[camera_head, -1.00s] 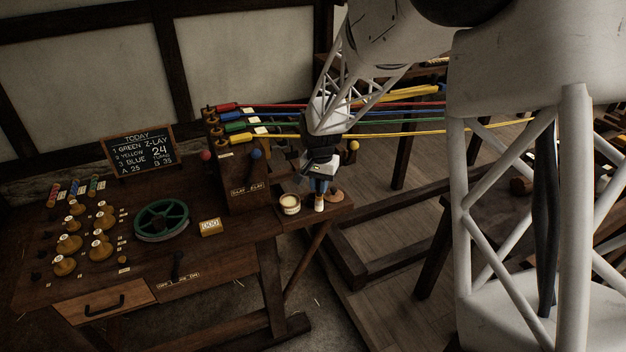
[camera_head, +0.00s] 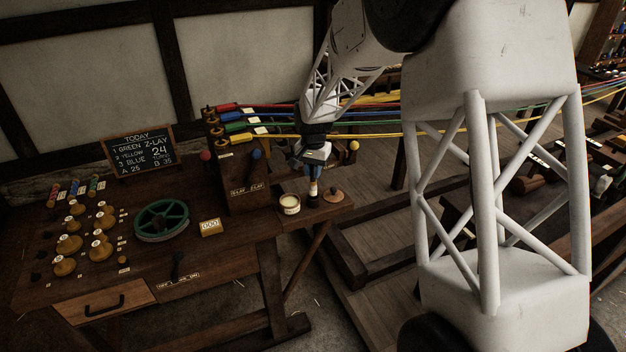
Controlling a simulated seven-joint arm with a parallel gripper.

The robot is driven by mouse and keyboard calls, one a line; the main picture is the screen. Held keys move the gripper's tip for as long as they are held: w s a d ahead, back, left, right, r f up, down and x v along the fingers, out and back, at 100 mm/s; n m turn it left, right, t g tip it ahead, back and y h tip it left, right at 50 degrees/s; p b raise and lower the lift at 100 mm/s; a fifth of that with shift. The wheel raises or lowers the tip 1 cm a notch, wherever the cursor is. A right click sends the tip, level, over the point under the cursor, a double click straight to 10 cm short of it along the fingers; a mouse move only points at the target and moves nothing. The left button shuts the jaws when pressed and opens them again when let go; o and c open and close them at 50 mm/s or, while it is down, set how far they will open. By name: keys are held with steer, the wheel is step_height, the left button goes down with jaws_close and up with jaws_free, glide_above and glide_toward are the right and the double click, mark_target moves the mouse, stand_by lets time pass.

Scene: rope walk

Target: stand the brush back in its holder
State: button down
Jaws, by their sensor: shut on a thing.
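My gripper (camera_head: 313,171) is above the small side shelf at the right end of the bench, jaws pointing down. It is shut on the brush (camera_head: 313,188), which hangs roughly upright with a pale band and a dark lower end. The brush's lower end is close over the shelf; I cannot tell whether it touches. A round wooden piece (camera_head: 333,196) with a small knob or hole on top is just right of the brush. I cannot tell whether this is the holder. A small pot (camera_head: 289,204) with cream contents stands just left of the brush.
A dark wooden post block (camera_head: 243,185) with coloured spools stands left of the gripper. Coloured ropes (camera_head: 375,120) run right behind it. The bench carries a green wheel (camera_head: 162,221), a small card block (camera_head: 210,227), several wooden knobs and a chalkboard (camera_head: 139,150). The shelf (camera_head: 338,211) has little free room.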

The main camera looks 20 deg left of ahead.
mark_target(313, 181)
steer(key=shift+f, duration=1.75)
steer(key=shift+f, duration=0.15)
steer(key=c, duration=1)
jaws_free()
steer(key=shift+c, duration=0.2)
step_height(313, 181, up, 12)
steer(key=shift+r, duration=0.15)
steer(key=shift+d, duration=0.1)
